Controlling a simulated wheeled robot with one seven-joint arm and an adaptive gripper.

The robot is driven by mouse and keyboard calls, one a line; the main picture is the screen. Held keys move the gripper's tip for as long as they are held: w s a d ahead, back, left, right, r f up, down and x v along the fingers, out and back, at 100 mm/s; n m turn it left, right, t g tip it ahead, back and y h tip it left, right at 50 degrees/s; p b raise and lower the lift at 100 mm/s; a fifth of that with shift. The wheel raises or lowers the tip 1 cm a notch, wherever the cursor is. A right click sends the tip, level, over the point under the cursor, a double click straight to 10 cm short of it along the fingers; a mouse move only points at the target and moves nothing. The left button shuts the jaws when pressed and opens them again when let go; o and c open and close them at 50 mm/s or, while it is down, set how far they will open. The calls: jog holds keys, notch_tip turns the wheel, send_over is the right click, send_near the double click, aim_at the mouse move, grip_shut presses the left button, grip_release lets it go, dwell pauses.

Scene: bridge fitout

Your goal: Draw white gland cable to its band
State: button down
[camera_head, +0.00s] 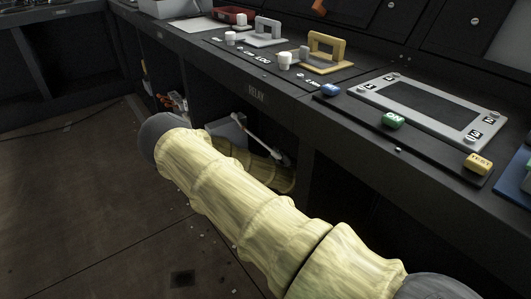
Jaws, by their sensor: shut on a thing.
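A thin white rod or cable (262,137) shows in the dark open bay under the desk's RELAY label (257,95). It slopes down to the right, with a small pale end at its upper left. A grey box-like part (231,131) is beside that upper end. I cannot tell for sure that this is the white gland cable, and no band can be made out. My yellow-sleeved arm reaches across the front, bends at its grey elbow and runs back into the bay. It covers the lower part of the bay. My gripper cannot be made out.
The dark desk carries a yellow handle (327,46), a grey handle (267,31), a framed panel (424,108), and blue (331,90), green (393,121) and yellow TEST (479,162) blocks. Orange and white items (177,101) sit in a bay further left. The floor at left is open.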

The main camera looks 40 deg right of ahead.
jog(key=shift+s, duration=0.2)
jog(key=c, duration=1.2)
grip_release()
jog(key=shift+o, duration=0.2)
